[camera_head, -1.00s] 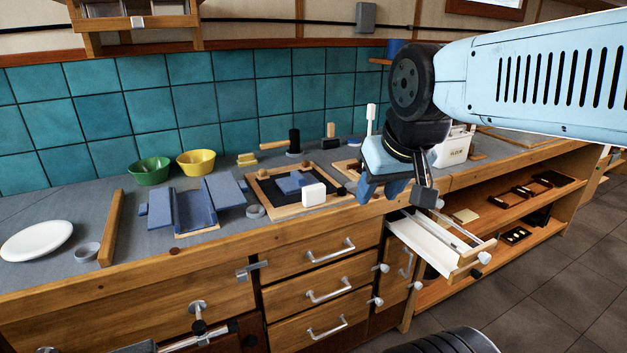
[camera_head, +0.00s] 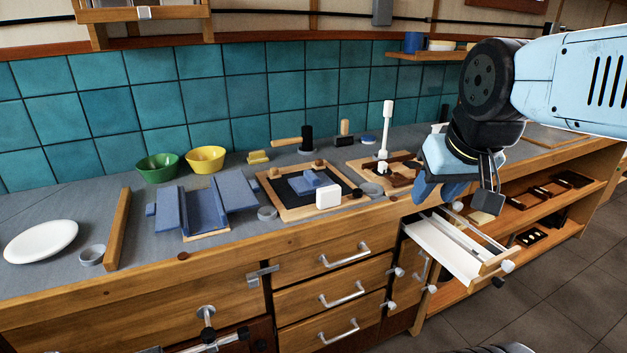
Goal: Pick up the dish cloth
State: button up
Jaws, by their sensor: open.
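A small blue folded piece (camera_head: 307,182), which may be the dish cloth, lies on a black panel in a wooden frame (camera_head: 271,202) on the counter. Larger blue pieces (camera_head: 170,208) lie further left on the counter; I cannot tell whether they are cloth.
A white block (camera_head: 328,197) stands at the panel's front right. A white upright tool (camera_head: 386,125) stands behind, left of my gripper. A drawer (camera_head: 443,252) is pulled out below my gripper. Green (camera_head: 157,167) and yellow (camera_head: 205,160) bowls stand at the back. A white plate (camera_head: 41,241) lies far left.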

aim_at(308, 183)
jog(key=z, duration=0.35)
jog(key=i, duration=1)
jog(key=u, duration=0.45)
